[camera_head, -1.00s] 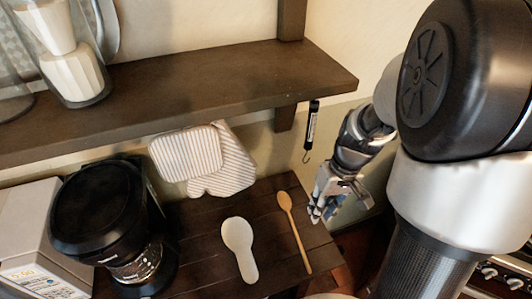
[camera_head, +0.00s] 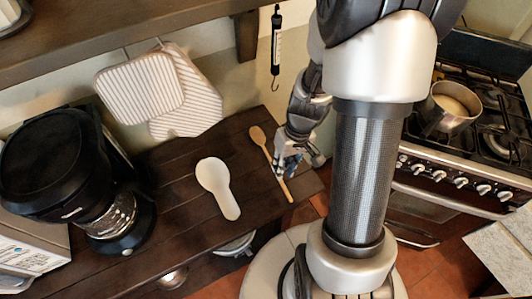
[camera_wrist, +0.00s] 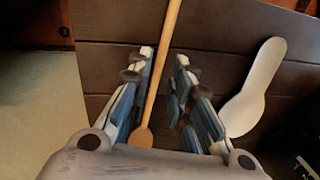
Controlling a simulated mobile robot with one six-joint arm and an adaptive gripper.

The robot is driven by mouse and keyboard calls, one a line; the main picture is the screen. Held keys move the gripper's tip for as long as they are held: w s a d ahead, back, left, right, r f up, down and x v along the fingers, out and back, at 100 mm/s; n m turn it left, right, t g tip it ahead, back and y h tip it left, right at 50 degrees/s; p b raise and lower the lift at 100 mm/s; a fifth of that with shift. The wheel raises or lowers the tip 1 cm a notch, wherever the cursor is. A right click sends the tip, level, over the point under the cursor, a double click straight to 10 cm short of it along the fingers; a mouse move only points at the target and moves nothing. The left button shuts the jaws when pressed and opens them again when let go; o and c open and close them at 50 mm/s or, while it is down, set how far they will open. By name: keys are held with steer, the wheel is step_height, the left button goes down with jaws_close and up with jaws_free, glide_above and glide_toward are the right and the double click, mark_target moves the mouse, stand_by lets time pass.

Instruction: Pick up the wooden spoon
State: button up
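The wooden spoon (camera_head: 271,157) lies on the dark wooden lower shelf (camera_head: 178,177), near its right end. In the wrist view the spoon (camera_wrist: 161,75) runs lengthwise, with its bowl end low in the picture, partly hidden by my gripper. My gripper (camera_head: 286,171) is above the spoon's handle in the head view. In the wrist view my gripper (camera_wrist: 166,60) is open, with blue-padded fingers to either side of the spoon's line, nearer the left finger. Contact with the spoon cannot be told.
A white spoon rest (camera_head: 217,187) lies left of the spoon. A black coffee maker (camera_head: 62,165) stands further left. Striped oven mitts (camera_head: 160,92) and a black hanging scale (camera_head: 276,45) hang below the upper shelf (camera_head: 120,40). A stove with a pot (camera_head: 450,108) is at right.

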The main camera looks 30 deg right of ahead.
steer(key=f, duration=0.1)
steer(key=f+b, duration=0.1)
steer(key=f, duration=0.1)
steer(key=shift+a+f, duration=0.3)
steer(key=shift+r, duration=0.1)
steer(key=shift+c, duration=0.6)
jaws_close()
